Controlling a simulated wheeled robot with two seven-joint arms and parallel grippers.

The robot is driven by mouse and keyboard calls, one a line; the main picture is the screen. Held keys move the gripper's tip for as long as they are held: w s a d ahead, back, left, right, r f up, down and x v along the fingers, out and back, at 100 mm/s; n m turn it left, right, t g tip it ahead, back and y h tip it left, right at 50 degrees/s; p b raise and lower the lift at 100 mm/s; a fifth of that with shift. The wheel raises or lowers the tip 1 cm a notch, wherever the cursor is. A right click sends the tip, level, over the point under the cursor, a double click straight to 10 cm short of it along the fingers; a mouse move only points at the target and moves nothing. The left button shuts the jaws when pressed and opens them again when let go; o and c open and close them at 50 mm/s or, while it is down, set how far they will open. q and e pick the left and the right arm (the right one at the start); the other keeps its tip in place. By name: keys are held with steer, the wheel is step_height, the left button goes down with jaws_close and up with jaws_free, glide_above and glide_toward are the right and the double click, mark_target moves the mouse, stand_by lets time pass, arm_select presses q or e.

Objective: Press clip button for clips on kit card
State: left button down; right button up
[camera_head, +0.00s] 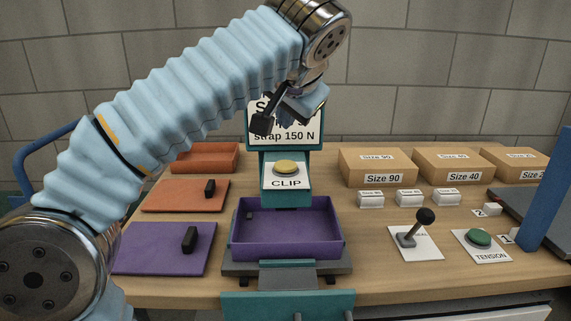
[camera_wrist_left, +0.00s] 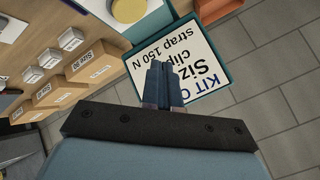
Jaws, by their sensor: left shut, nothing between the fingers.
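The yellow clip button (camera_head: 286,166) sits on a teal stand with a white CLIP label (camera_head: 286,184), in the middle of the bench. It also shows at the top edge of the left wrist view (camera_wrist_left: 128,9). The kit card (camera_head: 287,136) stands upright behind it in a teal frame; "strap 150 N" can be read, while its upper lines are partly hidden by my gripper. The card shows turned around in the left wrist view (camera_wrist_left: 203,68). My left gripper (camera_head: 262,123) is shut and empty, in front of the card and above the button, apart from the button. My right gripper is not in view.
A purple tray (camera_head: 286,254) stands before the button. Purple (camera_head: 150,262) and orange (camera_head: 165,197) mats with black pieces lie left. Size boxes (camera_head: 378,178), small white boxes, a black-knobbed lever (camera_head: 425,218) and a green TENSION button (camera_head: 480,237) are right.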

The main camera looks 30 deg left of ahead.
arm_select(q)
steer(key=b, duration=0.2)
glide_above(287, 167)
step_height(287, 167, down, 4)
steer(key=shift+f, duration=0.1)
steer(key=shift+f+b, duration=0.5)
steer(key=shift+f, duration=0.1)
steer(key=shift+f, duration=0.1)
stand_by(1.3)
steer(key=shift+f+b, duration=0.3)
steer(key=shift+f+b, duration=0.45)
steer(key=shift+f, duration=0.1)
stand_by(0.7)
stand_by(0.3)
steer(key=shift+r+p, duration=0.95)
steer(key=shift+r, duration=0.05)
steer(key=shift+w, duration=0.1)
